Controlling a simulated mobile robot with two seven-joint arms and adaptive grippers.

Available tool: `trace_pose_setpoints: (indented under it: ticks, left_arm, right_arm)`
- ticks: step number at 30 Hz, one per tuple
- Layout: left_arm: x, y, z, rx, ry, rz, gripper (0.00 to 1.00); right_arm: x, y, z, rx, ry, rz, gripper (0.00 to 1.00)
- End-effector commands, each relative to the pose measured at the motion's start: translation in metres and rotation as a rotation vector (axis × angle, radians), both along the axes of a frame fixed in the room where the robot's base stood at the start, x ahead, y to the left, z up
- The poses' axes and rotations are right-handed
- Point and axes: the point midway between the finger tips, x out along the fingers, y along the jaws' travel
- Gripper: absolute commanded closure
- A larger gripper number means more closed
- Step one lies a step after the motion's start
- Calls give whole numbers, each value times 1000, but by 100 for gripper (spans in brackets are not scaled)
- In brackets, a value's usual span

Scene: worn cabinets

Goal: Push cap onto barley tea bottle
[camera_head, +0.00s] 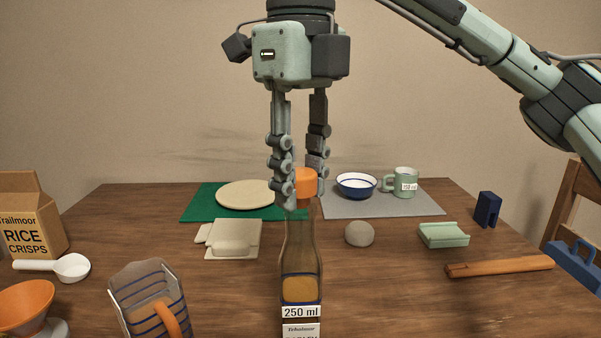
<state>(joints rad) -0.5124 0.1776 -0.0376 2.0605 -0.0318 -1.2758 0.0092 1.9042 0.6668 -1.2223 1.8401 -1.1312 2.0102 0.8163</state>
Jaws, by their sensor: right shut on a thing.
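The barley tea bottle (301,255) stands upright at the front middle of the table, with a "250 ml" label and brown liquid low inside. My right gripper (301,190) points straight down over it and is shut on the orange cap (306,184). The cap lines up with the top of the bottle's neck. The fingers partly hide the cap and the mouth, so I cannot tell whether the cap is seated or just above. My left gripper is not in view.
A clear measuring jug (148,297) stands left of the bottle, with an orange funnel (25,303) and white scoop (70,266) beyond. A grey stone (359,233), green tray (443,235) and wooden bar (499,266) lie to the right. The green mug (404,182) stands behind.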

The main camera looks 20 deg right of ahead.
Motion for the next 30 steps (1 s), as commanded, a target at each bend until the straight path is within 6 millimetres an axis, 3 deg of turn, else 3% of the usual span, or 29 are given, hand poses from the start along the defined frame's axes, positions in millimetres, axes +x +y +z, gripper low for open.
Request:
trace_pose_setpoints:
  ticks: [30]
  left_arm:
    - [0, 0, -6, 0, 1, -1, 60]
  right_arm:
    - [0, 0, -10, 0, -1, 0, 82]
